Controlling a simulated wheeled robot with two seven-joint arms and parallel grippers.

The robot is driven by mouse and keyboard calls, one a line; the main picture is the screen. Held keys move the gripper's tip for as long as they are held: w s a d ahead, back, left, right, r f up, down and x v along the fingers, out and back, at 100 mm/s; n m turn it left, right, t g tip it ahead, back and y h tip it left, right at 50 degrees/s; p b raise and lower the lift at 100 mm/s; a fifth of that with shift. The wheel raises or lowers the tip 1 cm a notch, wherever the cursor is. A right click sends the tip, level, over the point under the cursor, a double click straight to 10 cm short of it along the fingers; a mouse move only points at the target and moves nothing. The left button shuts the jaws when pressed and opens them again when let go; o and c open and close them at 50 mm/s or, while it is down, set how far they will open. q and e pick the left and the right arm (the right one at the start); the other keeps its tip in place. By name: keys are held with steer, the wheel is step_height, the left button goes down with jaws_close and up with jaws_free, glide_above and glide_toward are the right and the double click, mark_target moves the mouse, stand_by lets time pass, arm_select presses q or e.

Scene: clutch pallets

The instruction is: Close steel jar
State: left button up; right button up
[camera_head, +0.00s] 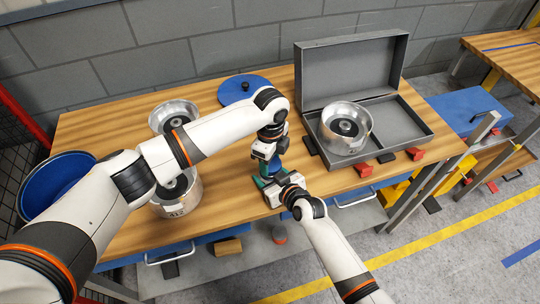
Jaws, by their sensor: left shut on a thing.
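A steel jar (184,205) with dark markings stands at the left front of the table, partly behind my left arm. A second open steel jar (162,109) stands behind that arm, with a dark round part inside. A blue round lid (236,95) with a black knob lies flat at the back. My right gripper (271,189) is just in front, close to the left one. Its jaw opening is unclear.
An open grey case (421,134) stands at the right, holding a steel jar (344,143) with a dark round part inside. A blue round tray (38,194) is at the left edge. Red clips lie along the case's front. Bare wood shows between the left jars and grippers.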

arm_select(q)
steer(key=shift+f, duration=0.35)
steer(key=shift+f, duration=0.6)
stand_by(0.3)
arm_select(e)
jaws_close()
arm_select(q)
steer(key=m, duration=0.6)
steer(key=shift+m, duration=0.4)
steer(key=m, duration=0.6)
steer(key=o, duration=0.9)
